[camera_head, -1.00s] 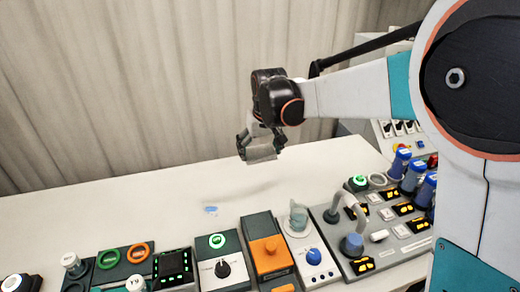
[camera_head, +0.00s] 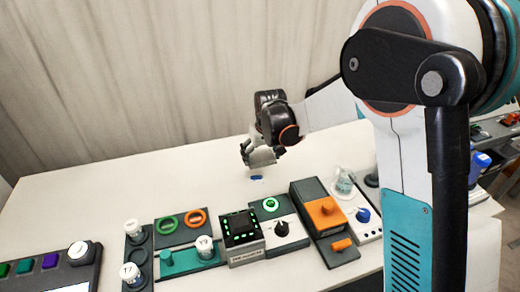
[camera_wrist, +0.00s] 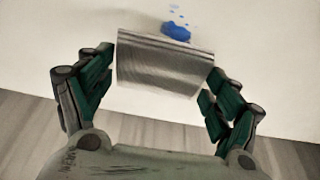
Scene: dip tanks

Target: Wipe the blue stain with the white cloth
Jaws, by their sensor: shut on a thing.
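The blue stain (camera_head: 257,178) lies on the white table, just below my gripper in the head view. In the wrist view the blue stain (camera_wrist: 176,30) shows just past the far edge of the cloth, with small blue specks beyond it. My gripper (camera_head: 261,158) is shut on the white cloth (camera_head: 262,157), which looks like a pale grey folded block. In the wrist view the cloth (camera_wrist: 163,65) sits between the two fingers of my gripper (camera_wrist: 158,80). The cloth appears just above the table; whether it touches the surface I cannot tell.
A row of devices stands along the table's front: a black box with green lights (camera_head: 241,236), a dial unit (camera_head: 282,229), an orange-topped unit (camera_head: 325,212) and white-capped jars (camera_head: 205,247). A keypad (camera_head: 50,268) is at left. The white table (camera_head: 100,190) is clear behind them.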

